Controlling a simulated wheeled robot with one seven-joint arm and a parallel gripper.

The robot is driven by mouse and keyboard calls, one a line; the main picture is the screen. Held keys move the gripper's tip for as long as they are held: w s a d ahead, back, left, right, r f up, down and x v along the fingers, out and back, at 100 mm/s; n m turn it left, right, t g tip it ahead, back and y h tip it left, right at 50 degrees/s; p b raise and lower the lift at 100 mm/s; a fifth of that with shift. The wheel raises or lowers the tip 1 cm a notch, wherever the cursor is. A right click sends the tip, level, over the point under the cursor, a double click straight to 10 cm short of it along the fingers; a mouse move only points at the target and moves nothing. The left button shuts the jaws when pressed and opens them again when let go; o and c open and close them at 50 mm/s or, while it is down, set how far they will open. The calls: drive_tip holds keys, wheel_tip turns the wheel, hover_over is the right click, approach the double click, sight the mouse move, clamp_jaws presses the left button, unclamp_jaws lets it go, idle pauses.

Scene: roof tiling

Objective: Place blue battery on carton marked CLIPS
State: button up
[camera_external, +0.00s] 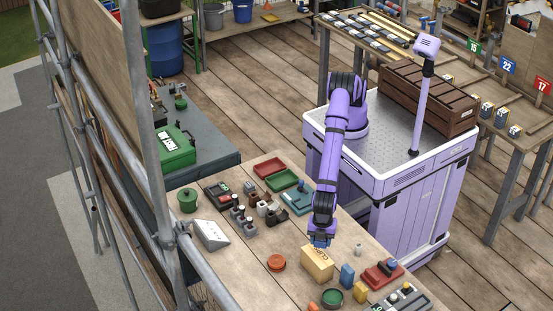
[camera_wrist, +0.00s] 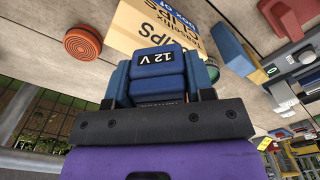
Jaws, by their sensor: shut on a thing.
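The blue battery (camera_wrist: 157,75), marked "12 V", sits between the fingers of my gripper (camera_wrist: 158,85), which is shut on it. In the external view the battery (camera_external: 320,242) shows at the lower end of my arm, just under my gripper (camera_external: 321,234). The tan carton marked CLIPS (camera_external: 316,265) stands on the workbench below and close to the battery. In the wrist view the carton (camera_wrist: 150,25) lies beyond the battery, which hides part of it. I cannot tell whether the battery touches the carton.
An orange round object (camera_external: 276,263) lies left of the carton. A blue block (camera_external: 347,274), a yellow block (camera_external: 361,292) and a green bowl (camera_external: 332,298) stand to its right and front. A red device (camera_external: 383,273) is farther right. Bare bench (camera_external: 235,273) shows at the left.

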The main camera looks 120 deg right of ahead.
sight(318, 255)
drive_tip(key=shift+w+a, duration=0.4)
drive_tip(key=shift+w, duration=0.3)
drive_tip(key=shift+w+a+f, duration=0.1)
drive_tip(key=shift+w+f, duration=0.05)
drive_tip(key=shift+f, duration=1.65)
drive_tip(key=shift+f, duration=0.15)
drive_tip(key=o, duration=1)
drive_tip(key=shift+o, duration=0.2)
wheel_tip(318, 255, up, 12)
drive_tip(key=shift+r, duration=0.1)
